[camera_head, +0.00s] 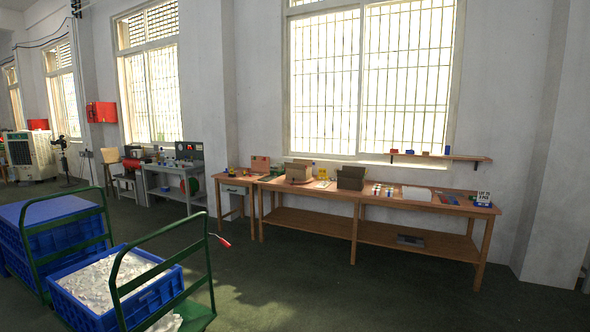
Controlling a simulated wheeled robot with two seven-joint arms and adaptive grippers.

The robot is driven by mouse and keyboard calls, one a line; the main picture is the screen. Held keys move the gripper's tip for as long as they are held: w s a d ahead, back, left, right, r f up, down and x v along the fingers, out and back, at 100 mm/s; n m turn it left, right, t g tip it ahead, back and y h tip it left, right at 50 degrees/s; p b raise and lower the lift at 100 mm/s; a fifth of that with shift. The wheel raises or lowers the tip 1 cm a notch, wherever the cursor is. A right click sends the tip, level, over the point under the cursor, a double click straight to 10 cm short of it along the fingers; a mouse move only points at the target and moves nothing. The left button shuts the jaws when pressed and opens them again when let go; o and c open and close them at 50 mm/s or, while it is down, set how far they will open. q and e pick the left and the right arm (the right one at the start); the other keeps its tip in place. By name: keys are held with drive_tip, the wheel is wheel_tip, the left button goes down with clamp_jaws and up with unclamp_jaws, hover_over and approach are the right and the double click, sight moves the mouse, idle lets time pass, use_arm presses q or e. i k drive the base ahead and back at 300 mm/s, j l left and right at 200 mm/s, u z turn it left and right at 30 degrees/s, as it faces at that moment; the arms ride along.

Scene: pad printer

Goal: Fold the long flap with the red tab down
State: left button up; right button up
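A brown cardboard box (299,172) stands on the long wooden workbench (340,193) under the window, with its top seeming open. Something reddish shows at its base, but it is too small to tell whether it is a tab. A darker brown box (350,178) stands to its right on the same bench. I cannot make out a long flap with a red tab on either box. Neither of my grippers is in view. The bench is well away across the floor.
Small items and a white stack (416,193) lie on the bench. Open floor (330,285) lies before it. A grey machine table (175,180) stands further left.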

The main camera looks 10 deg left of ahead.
sight(290, 165)
drive_tip(key=i+u, duration=0.25)
drive_tip(key=i, duration=4.15)
drive_tip(key=i+j+z, duration=0.2)
drive_tip(key=i, duration=0.35)
drive_tip(key=i+j+z, duration=0.25)
drive_tip(key=i, duration=0.25)
drive_tip(key=i+j+z, duration=0.2)
drive_tip(key=i, duration=0.3)
